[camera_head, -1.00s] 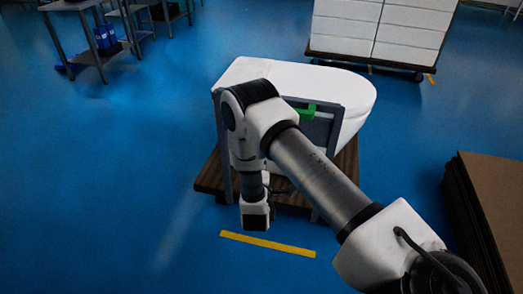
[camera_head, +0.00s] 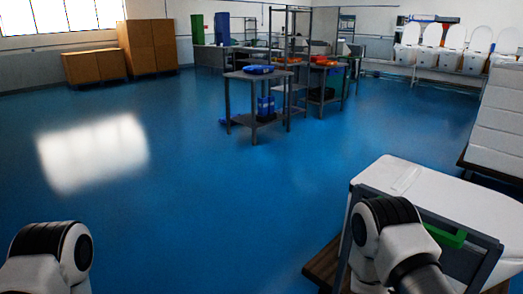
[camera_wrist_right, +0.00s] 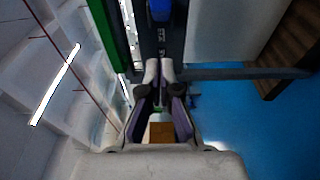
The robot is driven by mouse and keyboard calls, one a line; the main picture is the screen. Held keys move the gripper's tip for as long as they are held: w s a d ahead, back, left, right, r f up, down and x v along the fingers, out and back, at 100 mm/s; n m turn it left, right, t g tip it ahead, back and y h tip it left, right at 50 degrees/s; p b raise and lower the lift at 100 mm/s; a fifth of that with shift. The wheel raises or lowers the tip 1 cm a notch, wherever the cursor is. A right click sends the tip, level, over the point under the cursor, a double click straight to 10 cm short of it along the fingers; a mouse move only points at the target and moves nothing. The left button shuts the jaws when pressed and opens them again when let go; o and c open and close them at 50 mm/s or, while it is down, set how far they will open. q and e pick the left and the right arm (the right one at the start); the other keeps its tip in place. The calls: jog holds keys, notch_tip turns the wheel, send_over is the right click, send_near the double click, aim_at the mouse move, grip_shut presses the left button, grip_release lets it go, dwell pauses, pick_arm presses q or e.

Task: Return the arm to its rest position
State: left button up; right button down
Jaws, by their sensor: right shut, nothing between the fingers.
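My right gripper (camera_wrist_right: 160,68) shows in the right wrist view with its fingertips together and nothing between them. A bent joint of my left arm (camera_head: 45,255) shows at the bottom left of the head view. My left gripper is out of sight.
White stacked boxes (camera_head: 500,120) stand at the right. A grey table (camera_head: 258,80) stands further back. The blue floor at left and centre is clear.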

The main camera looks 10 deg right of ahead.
pick_arm(q)
notch_tip(320, 180, up, 8)
jog(key=p, duration=0.6)
pick_arm(e)
jog(key=s+a+f+m+g+y, duration=0.2)
jog(key=s+a+m+g+y, duration=0.1)
jog(key=s, duration=0.5)
jog(key=s+a+f+m+g+y, duration=0.3)
jog(key=s+a+g+y, duration=0.2)
jog(key=s, duration=0.4)
jog(key=s+a+f+m+g+y, duration=0.3)
jog(key=s+a+g+y, duration=0.1)
jog(key=s, duration=0.5)
jog(key=a+g, duration=0.1)
jog(key=a, duration=0.1)
jog(key=shift+s+a+m+y, duration=0.2)
jog(key=shift+a+m+y, duration=0.1)
jog(key=shift+m+y, duration=0.1)
pick_arm(q)
jog(key=shift+f, duration=0.1)
